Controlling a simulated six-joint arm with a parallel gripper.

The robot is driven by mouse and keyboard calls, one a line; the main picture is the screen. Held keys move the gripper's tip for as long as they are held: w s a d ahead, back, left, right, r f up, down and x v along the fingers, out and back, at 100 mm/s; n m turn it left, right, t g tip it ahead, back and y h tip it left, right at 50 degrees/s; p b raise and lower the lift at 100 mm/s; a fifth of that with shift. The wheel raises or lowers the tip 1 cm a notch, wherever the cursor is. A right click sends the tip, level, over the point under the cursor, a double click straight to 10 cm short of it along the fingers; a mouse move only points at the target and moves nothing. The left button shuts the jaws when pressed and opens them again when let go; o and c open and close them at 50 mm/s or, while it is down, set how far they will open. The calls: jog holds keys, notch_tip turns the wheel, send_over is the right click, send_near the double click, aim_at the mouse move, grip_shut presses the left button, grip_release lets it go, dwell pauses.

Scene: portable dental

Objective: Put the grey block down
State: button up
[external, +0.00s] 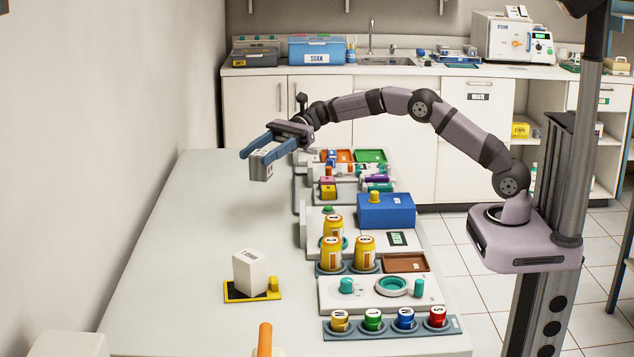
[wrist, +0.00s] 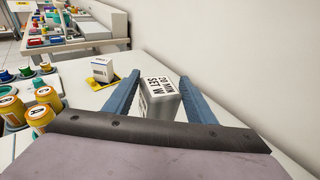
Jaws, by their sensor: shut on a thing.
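The grey block (external: 261,170) is a small box with dark printing on its faces. My gripper (external: 254,156) is shut on it and holds it above the pale table (external: 190,240), toward the table's far end. In the wrist view the block (wrist: 161,100) sits between the two blue fingers (wrist: 160,84), its lettered top facing the camera. The block's lower part is partly hidden there by the gripper body. The table surface below the block is clear in the external view.
A white box (external: 250,270) stands on a yellow-edged dark plate (external: 235,298) near the front. Yellow jars (external: 331,252), a blue box (external: 386,211) and several coloured caps and trays line the table's right side. A wall runs along the left. The left-middle tabletop is free.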

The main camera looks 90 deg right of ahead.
aim_at(257, 163)
jog(key=f, duration=0.2)
jog(key=w+d+m+t+h, duration=0.1)
jog(key=shift+f, duration=0.4)
jog(key=shift+w+d+f, duration=0.1)
jog(key=shift+f, duration=0.05)
jog(key=shift+f+p, duration=0.3)
jog(key=shift+f, duration=4.55)
jog(key=shift+c, duration=0.2)
jog(key=shift+f, duration=0.1)
jog(key=shift+f, duration=0.15)
jog(key=o, duration=1.1)
